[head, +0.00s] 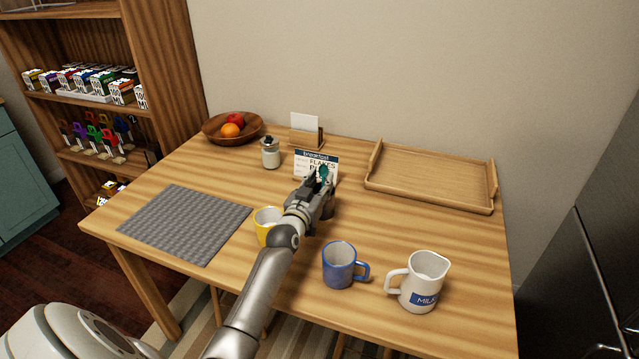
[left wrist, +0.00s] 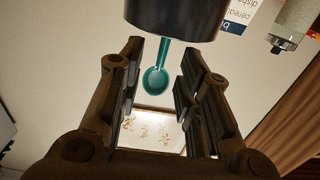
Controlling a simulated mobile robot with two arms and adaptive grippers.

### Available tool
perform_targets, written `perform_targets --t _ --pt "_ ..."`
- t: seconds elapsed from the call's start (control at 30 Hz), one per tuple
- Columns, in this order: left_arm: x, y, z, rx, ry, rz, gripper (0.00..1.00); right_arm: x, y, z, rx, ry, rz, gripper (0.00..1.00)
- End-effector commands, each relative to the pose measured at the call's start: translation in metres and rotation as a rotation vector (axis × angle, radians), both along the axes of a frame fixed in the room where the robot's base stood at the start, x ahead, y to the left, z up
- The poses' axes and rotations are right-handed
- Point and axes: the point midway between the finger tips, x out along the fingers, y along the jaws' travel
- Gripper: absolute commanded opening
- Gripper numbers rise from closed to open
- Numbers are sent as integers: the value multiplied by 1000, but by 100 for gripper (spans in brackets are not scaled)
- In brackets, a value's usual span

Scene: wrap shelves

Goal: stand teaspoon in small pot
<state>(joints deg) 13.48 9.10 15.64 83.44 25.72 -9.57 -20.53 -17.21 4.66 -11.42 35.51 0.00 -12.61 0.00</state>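A teal teaspoon (left wrist: 156,78) stands in a small dark pot (left wrist: 172,18) in the left wrist view, which looks upside down. Its handle end is inside the pot and its bowl sticks out. In the head view the teaspoon's bowl (head: 323,170) shows just above my left gripper (head: 320,183), and the arm hides most of the pot. My left gripper (left wrist: 160,85) is open, with one finger on each side of the spoon and visible gaps to it. My right gripper is in neither view.
A yellow mug (head: 266,226), a blue mug (head: 339,265) and a white milk jug (head: 420,281) stand at the front. A cereal box (head: 302,160), glass jar (head: 270,154) and fruit bowl (head: 213,137) stand behind. A grey mat (head: 185,222) lies left, a wooden tray (head: 430,178) right.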

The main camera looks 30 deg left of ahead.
Motion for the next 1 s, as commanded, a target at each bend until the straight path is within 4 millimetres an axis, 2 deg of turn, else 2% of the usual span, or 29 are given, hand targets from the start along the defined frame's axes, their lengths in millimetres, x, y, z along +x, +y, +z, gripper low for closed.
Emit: perform_targets --t 0.27,0.43,1.0 --pt "-1 0 0 0 0 0 34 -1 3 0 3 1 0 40" --pt "-11 -3 -1 0 1 0 34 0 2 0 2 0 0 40" --pt "-103 -24 -1 0 2 0 34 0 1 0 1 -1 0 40"
